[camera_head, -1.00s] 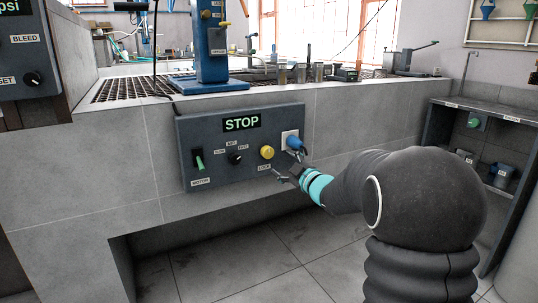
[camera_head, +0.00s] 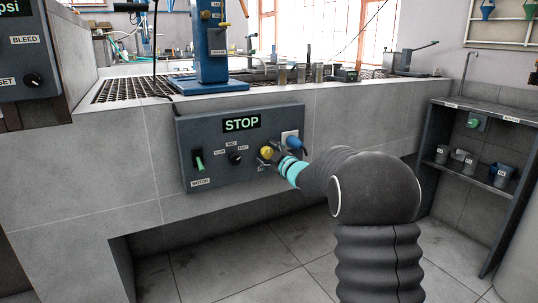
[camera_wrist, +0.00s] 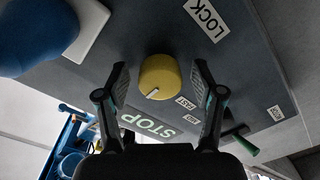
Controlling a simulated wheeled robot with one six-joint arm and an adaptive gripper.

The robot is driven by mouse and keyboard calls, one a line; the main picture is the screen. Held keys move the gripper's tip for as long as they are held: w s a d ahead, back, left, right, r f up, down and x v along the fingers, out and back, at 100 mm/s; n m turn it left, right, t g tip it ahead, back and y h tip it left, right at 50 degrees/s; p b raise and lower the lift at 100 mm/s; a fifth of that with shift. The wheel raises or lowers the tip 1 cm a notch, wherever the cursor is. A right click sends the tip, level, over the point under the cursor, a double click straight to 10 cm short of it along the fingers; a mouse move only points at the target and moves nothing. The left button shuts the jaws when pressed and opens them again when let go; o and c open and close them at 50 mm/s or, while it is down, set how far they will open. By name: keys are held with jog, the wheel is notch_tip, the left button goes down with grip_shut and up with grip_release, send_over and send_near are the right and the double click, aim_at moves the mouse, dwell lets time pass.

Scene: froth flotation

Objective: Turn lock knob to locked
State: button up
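The lock knob (camera_head: 266,153) is a round yellow knob with a pale pointer line, on the right part of the dark control panel (camera_head: 215,165). In the wrist view the yellow knob (camera_wrist: 160,77) sits between the two fingers of my gripper (camera_wrist: 160,90). The fingers stand apart, with a gap on each side of the knob. The LOCK label (camera_wrist: 207,19) is beside it in the wrist view. In the head view my gripper (camera_head: 271,156) is at the knob and partly covers it and its label.
A blue plug (camera_head: 297,142) juts from a white plate just right of the knob. The black speed knob (camera_head: 235,158) and green motor switch (camera_head: 199,160) lie to its left. The display (camera_head: 241,123) above reads STOP.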

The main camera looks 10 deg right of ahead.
jog(key=c, duration=1)
jog(key=shift+c, duration=0.2)
jog(key=shift+m, duration=0.3)
jog(key=shift+r+m+p, duration=0.1)
jog(key=shift+m+p, duration=0.95)
jog(key=shift+m, duration=0.15)
jog(key=m+p, duration=0.2)
jog(key=m, duration=0.3)
jog(key=shift+m+p, duration=0.3)
jog(key=m+p, duration=0.2)
jog(key=m, duration=0.2)
jog(key=shift+m, duration=0.4)
jog(key=m+p, duration=0.1)
jog(key=m, duration=0.3)
jog(key=shift+m+h, duration=0.3)
jog(key=shift+m, duration=0.1)
jog(key=shift+p, duration=0.3)
